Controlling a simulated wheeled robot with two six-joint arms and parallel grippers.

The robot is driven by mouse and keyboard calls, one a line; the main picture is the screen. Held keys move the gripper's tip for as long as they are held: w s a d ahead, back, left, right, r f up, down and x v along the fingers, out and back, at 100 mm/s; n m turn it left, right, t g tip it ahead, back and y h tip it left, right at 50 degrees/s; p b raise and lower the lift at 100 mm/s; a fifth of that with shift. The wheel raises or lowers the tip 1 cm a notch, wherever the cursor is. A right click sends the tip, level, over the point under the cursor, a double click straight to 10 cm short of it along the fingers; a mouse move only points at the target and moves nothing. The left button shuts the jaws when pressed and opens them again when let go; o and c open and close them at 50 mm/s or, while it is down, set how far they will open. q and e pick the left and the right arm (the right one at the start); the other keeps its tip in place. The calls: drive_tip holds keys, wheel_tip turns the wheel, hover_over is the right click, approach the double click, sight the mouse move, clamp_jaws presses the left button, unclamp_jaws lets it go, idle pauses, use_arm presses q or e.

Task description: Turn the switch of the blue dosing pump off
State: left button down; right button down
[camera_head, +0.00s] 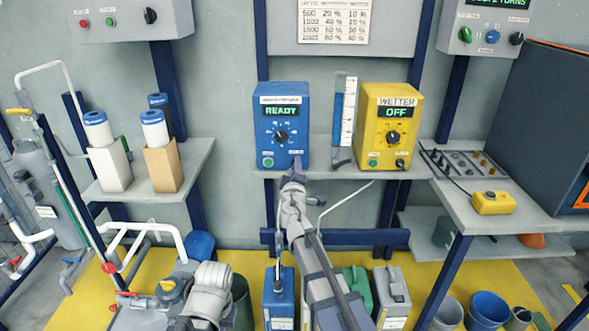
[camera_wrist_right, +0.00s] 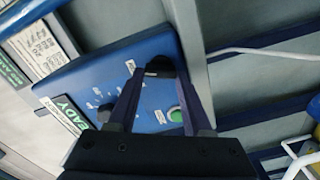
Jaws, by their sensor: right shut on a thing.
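The blue dosing pump (camera_head: 281,110) stands on the middle shelf. Its display reads READY, with a black dial (camera_head: 281,135) below it and a green button (camera_head: 267,162) at its lower left. My right gripper (camera_head: 297,166) is at the lower right corner of the pump's front and covers the switch in the head view. In the right wrist view the fingers of the gripper (camera_wrist_right: 161,68) are closed on the small dark switch (camera_wrist_right: 160,66) at the edge of the blue panel. The switch's exact position is hard to tell.
A yellow WETTER pump (camera_head: 390,105) with display OFF stands to the right, beyond a level gauge (camera_head: 345,115). The shelf (camera_head: 345,172) has a hose below it.

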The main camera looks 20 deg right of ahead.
drive_tip(key=n, duration=1.1)
drive_tip(key=shift+f+n, duration=0.25)
drive_tip(key=shift+n, duration=0.15)
drive_tip(key=shift+b, duration=0.3)
drive_tip(key=c, duration=0.6)
unclamp_jaws()
drive_tip(key=v, duration=0.8)
